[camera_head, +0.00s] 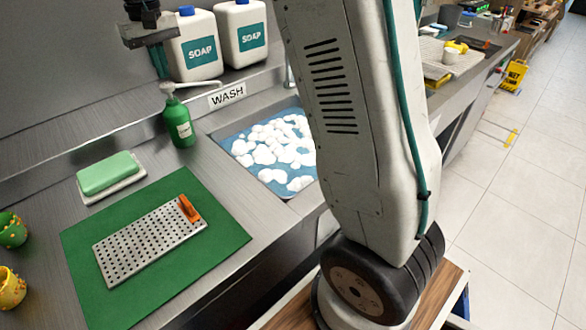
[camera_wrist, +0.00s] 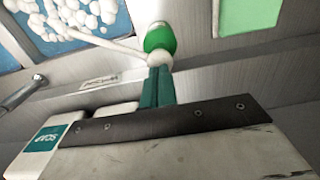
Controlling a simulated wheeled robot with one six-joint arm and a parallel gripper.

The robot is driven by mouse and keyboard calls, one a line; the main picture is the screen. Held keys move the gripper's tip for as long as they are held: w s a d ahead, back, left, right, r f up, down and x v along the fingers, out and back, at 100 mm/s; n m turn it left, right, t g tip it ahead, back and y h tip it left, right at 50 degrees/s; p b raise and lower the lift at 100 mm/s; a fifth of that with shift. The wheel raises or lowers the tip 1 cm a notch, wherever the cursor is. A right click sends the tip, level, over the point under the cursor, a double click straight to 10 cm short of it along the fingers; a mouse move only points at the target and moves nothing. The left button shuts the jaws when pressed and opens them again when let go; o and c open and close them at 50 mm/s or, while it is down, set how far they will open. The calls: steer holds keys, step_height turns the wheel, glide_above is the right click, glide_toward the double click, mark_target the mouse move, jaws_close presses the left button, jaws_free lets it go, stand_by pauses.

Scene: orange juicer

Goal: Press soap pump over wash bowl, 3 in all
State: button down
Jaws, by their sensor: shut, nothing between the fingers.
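The green soap pump bottle (camera_head: 180,125) stands upright on the steel counter, left of the wash bowl (camera_head: 284,190). Its white pump head and long spout (camera_head: 192,86) point right, toward the bowl. The bowl is a sunken basin with blue water and many white foam clumps (camera_head: 268,143). My gripper (camera_head: 160,72) is shut and empty, its teal fingers pointing down just above the pump head. In the wrist view the fingertips (camera_wrist: 158,70) line up with the white pump head (camera_wrist: 160,59); I cannot tell whether they touch. The green bottle (camera_wrist: 160,38) shows beyond them.
Two white soap jugs (camera_head: 196,48) stand behind the pump. A WASH label (camera_head: 227,95) marks the ledge. A green soap bar (camera_head: 107,172) lies on a white dish at left. A grater (camera_head: 150,240) lies on a green mat (camera_head: 85,235). My arm covers the bowl's right side.

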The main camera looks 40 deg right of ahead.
steer(key=shift+f, duration=0.1)
steer(key=shift+f, duration=1.4)
steer(key=shift+r, duration=1.5)
steer(key=shift+f, duration=0.1)
steer(key=shift+f, duration=1.4)
steer(key=shift+r, duration=1.5)
